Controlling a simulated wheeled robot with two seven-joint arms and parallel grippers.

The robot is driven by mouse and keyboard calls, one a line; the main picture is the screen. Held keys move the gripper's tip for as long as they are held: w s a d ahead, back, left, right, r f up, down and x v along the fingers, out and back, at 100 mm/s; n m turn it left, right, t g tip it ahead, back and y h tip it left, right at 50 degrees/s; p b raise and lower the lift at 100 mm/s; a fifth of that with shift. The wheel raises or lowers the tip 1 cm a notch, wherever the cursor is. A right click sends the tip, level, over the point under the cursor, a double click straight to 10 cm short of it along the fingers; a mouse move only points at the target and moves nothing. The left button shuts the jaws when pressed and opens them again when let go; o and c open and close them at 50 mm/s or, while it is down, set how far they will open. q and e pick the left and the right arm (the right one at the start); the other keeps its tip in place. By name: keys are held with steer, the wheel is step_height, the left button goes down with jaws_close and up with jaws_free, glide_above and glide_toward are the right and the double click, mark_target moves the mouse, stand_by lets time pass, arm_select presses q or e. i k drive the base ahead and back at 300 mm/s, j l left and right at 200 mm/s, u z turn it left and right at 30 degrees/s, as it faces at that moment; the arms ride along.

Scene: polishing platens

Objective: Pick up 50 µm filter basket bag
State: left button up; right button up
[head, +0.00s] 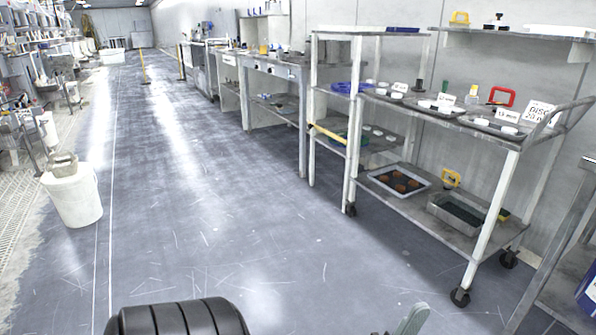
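I cannot make out a 50 µm filter basket bag in the head view. Small printed cards stand on the cart's top shelf, but most of their text is too small to read. Neither of my grippers can be made out. A grey-green piece shows at the bottom edge, right of the middle, and I cannot tell what it belongs to.
A wheeled cart (430,205) on the right holds trays, white discs and a red-handled tool (502,96). Workbenches (270,68) line the wall behind it. A white bucket (75,196) stands at left. The grey floor (215,200) between is clear.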

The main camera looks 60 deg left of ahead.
mark_target(66, 166)
steer(key=u, duration=3.55)
steer(key=i+l, duration=0.3)
steer(key=l, duration=0.15)
steer(key=i+l, duration=0.25)
steer(key=l, duration=0.15)
steer(key=i+l, duration=0.3)
steer(key=l, duration=0.15)
steer(key=i+l, duration=0.2)
steer(key=i, duration=0.2)
steer(key=i+l, duration=0.2)
steer(key=i, duration=0.2)
steer(key=i+l, duration=0.25)
steer(key=i, duration=0.15)
steer(key=i+l, duration=0.2)
steer(key=i, duration=0.2)
steer(key=i+j, duration=0.65)
steer(key=i, duration=0.15)
steer(key=i+j, duration=0.65)
steer(key=i, duration=0.15)
steer(key=i+l+z, duration=0.15)
steer(key=i+l, duration=0.15)
steer(key=i, duration=0.15)
steer(key=i+l+z, duration=0.1)
steer(key=i+l, duration=0.15)
steer(key=i, duration=0.25)
